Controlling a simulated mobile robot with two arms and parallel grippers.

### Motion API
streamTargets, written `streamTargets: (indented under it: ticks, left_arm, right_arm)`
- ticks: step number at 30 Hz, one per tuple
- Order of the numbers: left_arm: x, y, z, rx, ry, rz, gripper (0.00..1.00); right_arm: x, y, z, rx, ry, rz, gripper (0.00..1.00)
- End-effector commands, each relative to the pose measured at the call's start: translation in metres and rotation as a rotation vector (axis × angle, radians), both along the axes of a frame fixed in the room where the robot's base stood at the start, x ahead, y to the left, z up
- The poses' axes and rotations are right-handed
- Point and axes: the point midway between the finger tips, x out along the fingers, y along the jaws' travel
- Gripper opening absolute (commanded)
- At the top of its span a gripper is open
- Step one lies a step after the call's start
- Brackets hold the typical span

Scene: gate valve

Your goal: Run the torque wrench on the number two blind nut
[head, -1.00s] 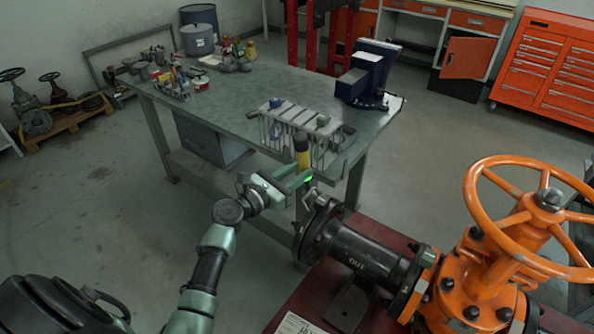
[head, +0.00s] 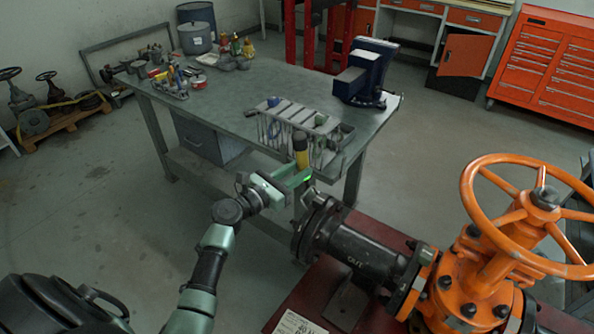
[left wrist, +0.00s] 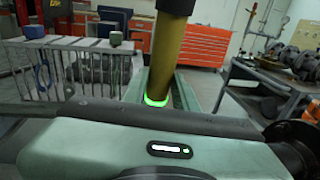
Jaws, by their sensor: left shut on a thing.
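The torque wrench's yellow handle (head: 301,150) stands upright in my left gripper (head: 303,180), which is shut on it close to the blind flange (head: 318,228). The yellow handle also fills the upper middle of the left wrist view (left wrist: 167,55), with a green glowing ring at its base. The flange closes the left end of the black pipe (head: 366,248), marked OUT, of the orange gate valve (head: 470,280). The wrench's lower end and the number two nut cannot be made out; the gripper and flange edge hide them. My right gripper is not in view.
The workbench (head: 235,105) stands behind the gripper, with a tool rack (head: 300,118) at its near edge and a blue vise (head: 365,75). The orange handwheel (head: 470,190) rises at the right.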

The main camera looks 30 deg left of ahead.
Motion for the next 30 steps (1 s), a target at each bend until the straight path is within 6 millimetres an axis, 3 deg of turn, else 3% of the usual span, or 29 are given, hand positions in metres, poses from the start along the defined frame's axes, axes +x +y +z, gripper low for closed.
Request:
streamTargets:
  ticks: [30]
  left_arm:
    - [0.0001, -0.0057, 0.0044, -0.002, -0.008, 0.001, 0.0]
  right_arm:
    - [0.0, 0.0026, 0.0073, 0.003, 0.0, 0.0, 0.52]
